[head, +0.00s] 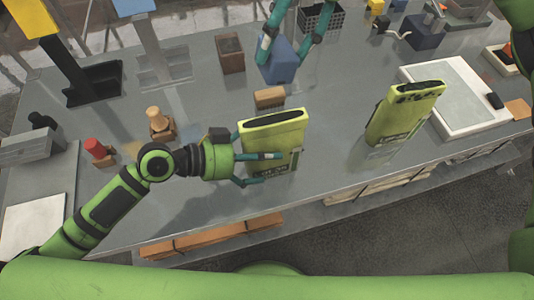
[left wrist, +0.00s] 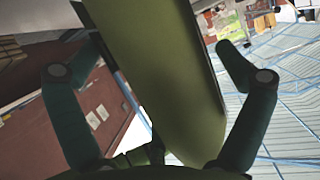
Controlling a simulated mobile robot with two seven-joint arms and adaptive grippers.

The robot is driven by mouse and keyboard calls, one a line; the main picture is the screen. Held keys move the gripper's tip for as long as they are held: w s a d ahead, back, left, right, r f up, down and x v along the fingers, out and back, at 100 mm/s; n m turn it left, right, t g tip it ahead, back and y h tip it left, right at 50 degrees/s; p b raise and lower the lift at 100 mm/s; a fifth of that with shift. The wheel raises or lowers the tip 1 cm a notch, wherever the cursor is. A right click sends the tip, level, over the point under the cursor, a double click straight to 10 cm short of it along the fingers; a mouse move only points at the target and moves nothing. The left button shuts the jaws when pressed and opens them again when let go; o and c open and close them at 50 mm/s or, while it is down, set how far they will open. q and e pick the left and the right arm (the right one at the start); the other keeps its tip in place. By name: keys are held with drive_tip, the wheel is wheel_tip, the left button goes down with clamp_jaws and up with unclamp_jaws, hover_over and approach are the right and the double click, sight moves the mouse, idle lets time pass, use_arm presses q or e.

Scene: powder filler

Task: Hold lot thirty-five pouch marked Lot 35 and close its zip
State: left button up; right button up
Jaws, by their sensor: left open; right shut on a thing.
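Two yellow-green pouches stand upright on the grey bench in the head view, each with a dark top opening. One pouch (head: 272,133) is near the bench's front middle; the other pouch (head: 404,112) is to its right. The lot markings are too small to read, so I cannot tell which is Lot 35. My left gripper (head: 266,168) is open, its fingers at the near pouch's lower part. In the left wrist view this pouch (left wrist: 160,75) lies between the spread fingers (left wrist: 160,50). My right gripper (head: 285,50) is shut on a blue block (head: 281,68) behind the near pouch.
A brown block (head: 270,97) lies just behind the near pouch, below the blue block. A brown box (head: 230,54) and a wooden stamp-like piece (head: 159,124) stand to the left. A white tray (head: 490,113) is at the right. Bare bench lies between the pouches.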

use_arm(q)
drive_tip(key=shift+w+d+f, duration=0.15)
drive_tip(key=shift+d+f, duration=0.1)
drive_tip(key=shift+d, duration=0.25)
drive_tip(key=c, duration=1.3)
drive_tip(key=o, duration=0.9)
drive_tip(key=shift+o, duration=0.2)
drive_tip(key=shift+a, duration=0.2)
drive_tip(key=shift+s+a+r, duration=0.2)
drive_tip(key=shift+a+r, duration=0.05)
drive_tip(key=shift+a, duration=0.1)
use_arm(e)
drive_tip(key=shift+f, duration=0.15)
use_arm(q)
drive_tip(key=shift+w+d+f+b, duration=0.1)
drive_tip(key=shift+d+b, duration=0.1)
drive_tip(key=shift+b, duration=0.1)
use_arm(e)
drive_tip(key=shift+f, duration=0.1)
use_arm(q)
drive_tip(key=shift+d+f, duration=0.1)
drive_tip(key=shift+d, duration=0.2)
